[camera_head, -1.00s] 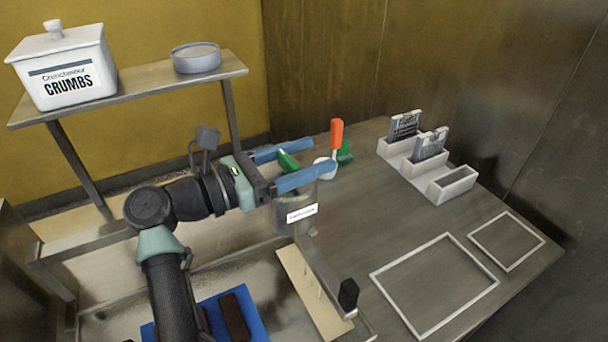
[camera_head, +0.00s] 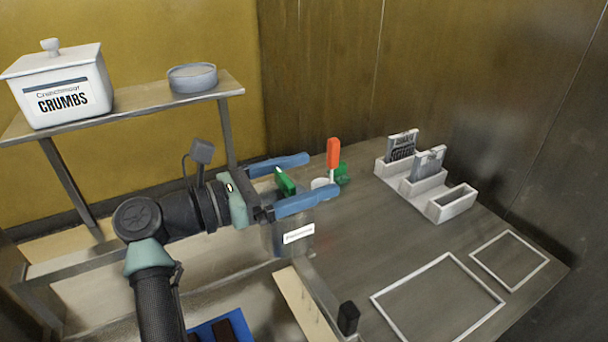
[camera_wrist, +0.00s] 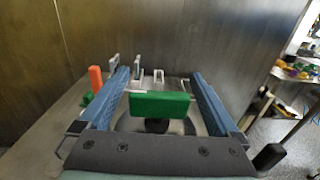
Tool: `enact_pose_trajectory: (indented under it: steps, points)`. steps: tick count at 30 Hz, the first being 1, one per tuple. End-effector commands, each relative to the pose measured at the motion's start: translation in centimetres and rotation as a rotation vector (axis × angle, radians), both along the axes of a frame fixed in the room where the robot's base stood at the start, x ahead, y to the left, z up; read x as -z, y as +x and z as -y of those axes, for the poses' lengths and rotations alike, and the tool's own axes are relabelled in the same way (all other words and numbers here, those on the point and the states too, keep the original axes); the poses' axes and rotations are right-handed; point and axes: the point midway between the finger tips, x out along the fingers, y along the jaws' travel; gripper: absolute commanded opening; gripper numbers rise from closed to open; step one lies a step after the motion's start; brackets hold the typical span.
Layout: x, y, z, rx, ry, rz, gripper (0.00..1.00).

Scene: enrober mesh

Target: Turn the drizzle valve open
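A green bar-shaped handle (camera_head: 285,183), which looks like the drizzle valve's, sits at the top of a grey labelled vessel (camera_head: 299,247). My gripper (camera_head: 322,174) is open, its two blue fingers spread on either side of the green handle. In the wrist view the green handle (camera_wrist: 160,104) lies crosswise between the fingers of my gripper (camera_wrist: 158,75), on a dark stem. Gaps show between the bar's ends and both fingers, so nothing is held. The lower part of the valve is hidden by my gripper and the vessel.
An orange-handled tool (camera_head: 333,153) stands by a white cup (camera_head: 320,184) and another green piece (camera_head: 342,173), just beyond my fingertips. A white slotted rack (camera_head: 452,204) and white outlined frames (camera_head: 437,298) lie to the right. A shelf (camera_head: 137,100) holds a crumbs jar (camera_head: 62,92).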

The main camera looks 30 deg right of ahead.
Motion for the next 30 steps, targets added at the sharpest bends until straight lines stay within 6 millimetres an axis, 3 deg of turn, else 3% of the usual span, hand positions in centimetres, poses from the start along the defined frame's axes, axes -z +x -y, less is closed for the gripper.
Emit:
enact_pose_trajectory:
  steps: [9, 22, 30]
  points:
    - [0.1, 0.1, -1.0, -0.004, 0.000, 0.001, 0.97]
    - [0.2, -0.1, -9.8, -0.005, 0.001, 0.000, 0.97]
    - [0.1, -0.2, -12.8, -0.001, 0.000, 0.000, 0.97]
